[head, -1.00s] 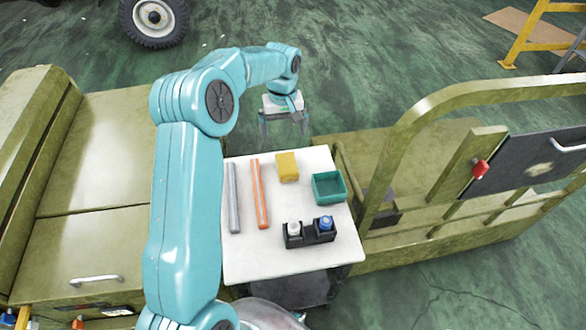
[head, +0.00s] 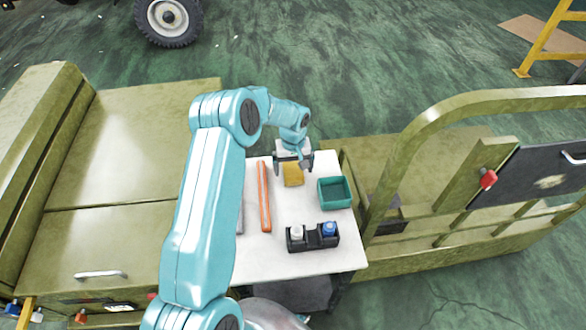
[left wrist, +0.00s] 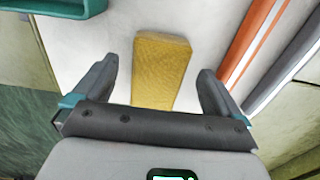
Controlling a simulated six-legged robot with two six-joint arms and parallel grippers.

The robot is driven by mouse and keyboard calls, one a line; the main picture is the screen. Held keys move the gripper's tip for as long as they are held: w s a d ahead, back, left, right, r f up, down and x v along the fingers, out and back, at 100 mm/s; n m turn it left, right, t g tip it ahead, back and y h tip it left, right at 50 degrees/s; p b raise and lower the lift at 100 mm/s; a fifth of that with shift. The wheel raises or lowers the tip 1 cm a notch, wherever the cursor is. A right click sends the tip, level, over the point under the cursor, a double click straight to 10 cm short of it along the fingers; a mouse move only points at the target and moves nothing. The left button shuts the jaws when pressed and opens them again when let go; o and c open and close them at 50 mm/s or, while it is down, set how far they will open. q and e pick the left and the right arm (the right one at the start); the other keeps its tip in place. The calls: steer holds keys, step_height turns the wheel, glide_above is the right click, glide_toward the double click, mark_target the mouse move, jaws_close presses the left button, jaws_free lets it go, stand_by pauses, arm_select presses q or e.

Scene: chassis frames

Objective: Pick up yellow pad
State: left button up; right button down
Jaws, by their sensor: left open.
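The yellow pad (head: 292,177) lies on the white table top (head: 270,262) near its far edge, partly hidden in the head view by my left gripper (head: 293,165). In the left wrist view the pad (left wrist: 160,68) sits between the two spread fingers of the left gripper (left wrist: 158,80). There is a gap between the pad and each finger. The left gripper is open and empty. Whether its fingertips reach down to the table is hard to tell. My right gripper does not show.
A green bin (head: 334,193) stands right of the pad. An orange tube (head: 264,200) and a grey tube (left wrist: 285,58) lie on its left. A black holder (head: 313,237) with a white and a blue bottle stands nearer. Olive metal frames flank the table.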

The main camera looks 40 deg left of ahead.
mark_target(293, 170)
arm_select(q)
step_height(293, 170, down, 3)
steer(key=shift+r, duration=0.2)
steer(key=c, duration=1.1)
steer(key=shift+o, duration=0.2)
steer(key=shift+w+r, duration=0.1)
step_height(293, 170, up, 20)
steer(key=b, duration=0.1)
